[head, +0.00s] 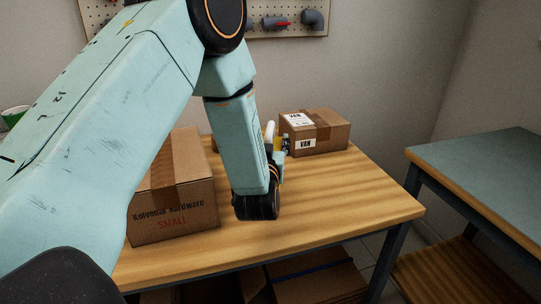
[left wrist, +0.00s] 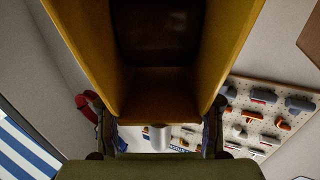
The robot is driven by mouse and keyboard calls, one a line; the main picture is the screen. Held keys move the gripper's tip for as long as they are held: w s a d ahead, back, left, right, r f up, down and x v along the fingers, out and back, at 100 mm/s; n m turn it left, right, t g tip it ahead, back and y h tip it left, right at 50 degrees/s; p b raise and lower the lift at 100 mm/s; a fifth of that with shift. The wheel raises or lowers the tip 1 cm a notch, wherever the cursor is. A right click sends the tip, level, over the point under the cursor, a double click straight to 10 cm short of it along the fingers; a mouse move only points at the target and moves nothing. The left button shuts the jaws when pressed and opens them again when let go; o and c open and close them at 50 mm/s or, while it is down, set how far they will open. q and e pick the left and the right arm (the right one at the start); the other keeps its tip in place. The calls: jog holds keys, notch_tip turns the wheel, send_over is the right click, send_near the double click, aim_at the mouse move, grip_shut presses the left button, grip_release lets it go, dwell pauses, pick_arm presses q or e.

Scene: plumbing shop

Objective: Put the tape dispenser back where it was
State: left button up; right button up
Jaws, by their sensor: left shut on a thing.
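My left gripper (head: 279,157) is over the middle of the wooden table in the head view, largely hidden behind my own wrist. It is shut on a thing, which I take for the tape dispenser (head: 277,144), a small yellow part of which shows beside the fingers. In the left wrist view, a yellow-brown body with a dark brown inside (left wrist: 155,35) fills the upper middle, very close to the camera, between the fingers. Its full shape is cut off. I cannot tell whether it touches the table. My right gripper is not in view.
The wooden table (head: 330,215) holds a large hardware carton (head: 180,190) left of my wrist and a smaller VAN carton (head: 325,135) behind it to the right. The table's front right is bare. A grey-topped bench (head: 490,170) stands at right. A pegboard (head: 300,20) hangs behind.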

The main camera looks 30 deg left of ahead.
pick_arm(q)
jog(key=f, duration=0.3)
jog(key=shift+w+a+f+b, duration=0.25)
jog(key=shift+a+f+b, duration=0.1)
jog(key=shift+f+b, duration=0.05)
jog(key=shift+s+d+r, duration=0.15)
jog(key=shift+d+r, duration=0.1)
jog(key=shift+f, duration=0.15)
jog(key=o, duration=1.3)
jog(key=shift+a+f, duration=0.15)
jog(key=shift+a, duration=0.05)
jog(key=shift+o, duration=1.3)
jog(key=shift+d, duration=0.15)
jog(key=shift+r, duration=0.25)
jog(key=p+v, duration=0.1)
jog(key=v, duration=1.1)
